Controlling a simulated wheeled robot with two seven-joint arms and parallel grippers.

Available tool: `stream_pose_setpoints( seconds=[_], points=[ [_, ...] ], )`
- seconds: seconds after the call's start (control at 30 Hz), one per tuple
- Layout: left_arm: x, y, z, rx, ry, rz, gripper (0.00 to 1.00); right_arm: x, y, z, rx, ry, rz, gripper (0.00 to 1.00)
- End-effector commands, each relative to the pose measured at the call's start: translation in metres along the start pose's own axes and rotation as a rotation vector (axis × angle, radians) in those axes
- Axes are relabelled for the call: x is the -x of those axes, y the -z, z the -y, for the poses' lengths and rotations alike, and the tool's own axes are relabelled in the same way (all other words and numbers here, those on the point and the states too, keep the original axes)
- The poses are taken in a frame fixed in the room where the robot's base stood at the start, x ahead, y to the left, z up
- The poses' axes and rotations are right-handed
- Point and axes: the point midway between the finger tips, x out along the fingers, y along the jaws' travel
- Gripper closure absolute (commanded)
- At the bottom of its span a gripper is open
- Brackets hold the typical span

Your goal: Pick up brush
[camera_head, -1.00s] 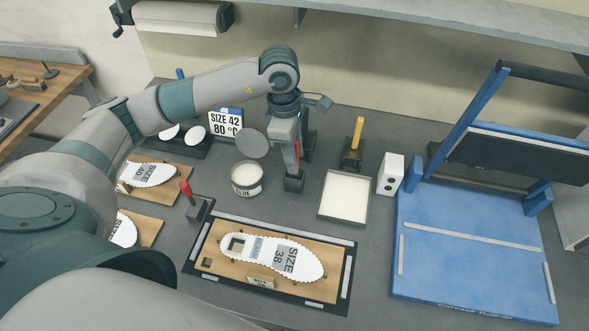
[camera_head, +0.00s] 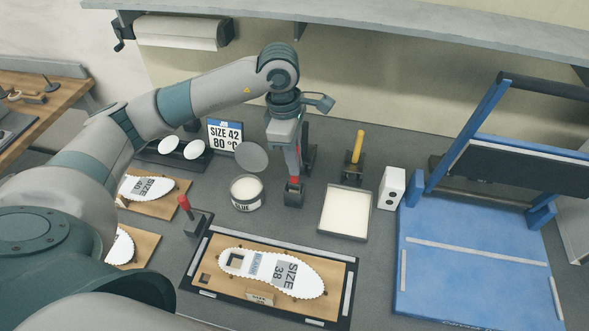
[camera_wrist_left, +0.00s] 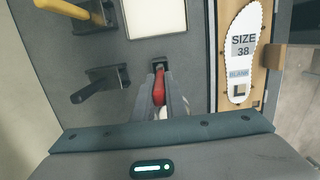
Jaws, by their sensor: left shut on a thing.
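My left gripper (camera_head: 293,177) points down and is shut on a red-handled brush (camera_wrist_left: 159,88). The red handle lies between its fingers in the left wrist view, and a little red shows below them in the head view. The brush's lower end is hidden in a small dark holder (camera_head: 293,195) on the bench, which also shows in the left wrist view (camera_wrist_left: 159,66). The bristles do not show. My right gripper is in neither view.
A glue tin (camera_head: 247,194) stands left of the holder, a white-filled tray (camera_head: 345,212) and yellow-handled tool (camera_head: 357,145) right. A dark-handled tool (camera_wrist_left: 95,85) is close by. In front are an insole board (camera_head: 208,262) and red-knobbed lever (camera_head: 184,203); a blue press (camera_head: 470,270) is far right.

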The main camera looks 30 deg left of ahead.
Motion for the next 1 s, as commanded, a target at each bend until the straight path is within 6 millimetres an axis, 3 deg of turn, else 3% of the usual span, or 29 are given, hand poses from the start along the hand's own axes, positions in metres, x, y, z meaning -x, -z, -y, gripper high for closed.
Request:
stream_pose_setpoints(
  seconds=[0.43,1.0],
  points=[
    [0.061,-0.008,-0.001,0.001,-0.003,0.002,1.00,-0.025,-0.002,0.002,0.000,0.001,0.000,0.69],
    [0.070,-0.008,0.000,0.001,0.000,0.000,1.00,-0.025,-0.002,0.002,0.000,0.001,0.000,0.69]
  ],
)
